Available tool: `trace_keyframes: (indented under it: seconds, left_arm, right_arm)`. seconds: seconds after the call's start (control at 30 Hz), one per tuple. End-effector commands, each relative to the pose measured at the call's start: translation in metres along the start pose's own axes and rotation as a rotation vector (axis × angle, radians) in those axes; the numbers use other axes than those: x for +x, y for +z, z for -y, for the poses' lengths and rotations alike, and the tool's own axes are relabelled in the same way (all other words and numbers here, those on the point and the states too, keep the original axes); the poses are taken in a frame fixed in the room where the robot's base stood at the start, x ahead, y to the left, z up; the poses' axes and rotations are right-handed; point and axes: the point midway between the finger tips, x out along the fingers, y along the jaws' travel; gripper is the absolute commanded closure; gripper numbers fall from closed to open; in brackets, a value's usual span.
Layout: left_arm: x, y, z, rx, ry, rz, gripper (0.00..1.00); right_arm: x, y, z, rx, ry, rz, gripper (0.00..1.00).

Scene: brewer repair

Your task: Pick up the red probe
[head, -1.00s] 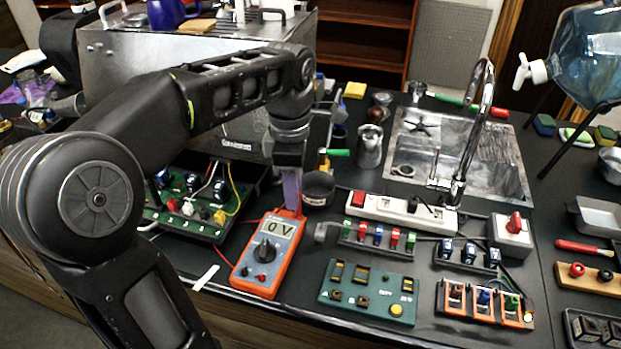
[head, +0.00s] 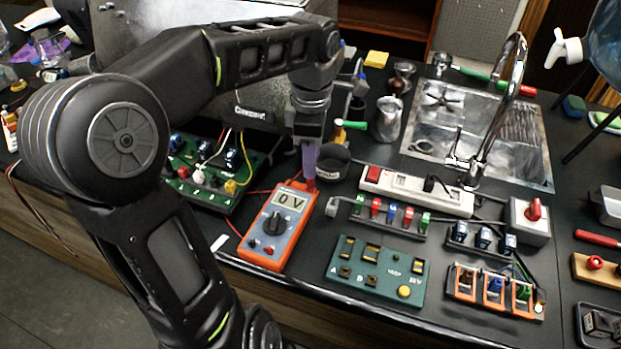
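The orange multimeter (head: 274,228) lies on the black counter, its display reading 0 V. A small red piece, which looks like the red probe (head: 311,186), shows at the meter's upper right corner, directly below my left fingertips. Most of it is hidden or too small to make out. My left gripper (head: 309,162) points down with purple fingers just above that corner. The fingers are seen edge-on, so I cannot tell whether they are open or touching the red piece. My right gripper is not in view.
An open green circuit board (head: 205,185) with wires sits left of the meter. A dark round cup (head: 333,162) stands close right of my fingers. A power strip (head: 415,190), a green panel (head: 375,271) and a sink (head: 480,130) lie to the right.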

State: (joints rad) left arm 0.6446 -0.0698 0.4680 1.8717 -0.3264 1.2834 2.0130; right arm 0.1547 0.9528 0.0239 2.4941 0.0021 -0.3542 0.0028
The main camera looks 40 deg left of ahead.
Motion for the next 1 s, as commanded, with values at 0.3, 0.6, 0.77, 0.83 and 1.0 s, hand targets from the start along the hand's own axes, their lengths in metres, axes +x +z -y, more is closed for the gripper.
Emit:
trace_keyframes:
  seconds: [0.3, 0.6, 0.77, 0.83, 1.0]
  left_arm:
    - [0.009, -0.001, 0.001, 0.0, -0.003, -0.001, 0.61]
    - [0.048, -0.002, 0.001, 0.001, -0.002, 0.0, 0.61]
    - [0.052, -0.002, 0.001, 0.001, 0.001, 0.001, 0.61]
    - [0.052, -0.002, 0.001, 0.001, 0.001, 0.001, 0.61]
    - [0.052, -0.002, 0.001, 0.001, 0.0, 0.001, 0.61]
  right_arm:
    - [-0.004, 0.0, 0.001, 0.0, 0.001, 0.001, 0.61]
    - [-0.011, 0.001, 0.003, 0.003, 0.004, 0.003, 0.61]
    - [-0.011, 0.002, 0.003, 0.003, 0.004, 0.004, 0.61]
    - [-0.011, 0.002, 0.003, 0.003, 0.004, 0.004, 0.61]
    - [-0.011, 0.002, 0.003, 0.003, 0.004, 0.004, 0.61]
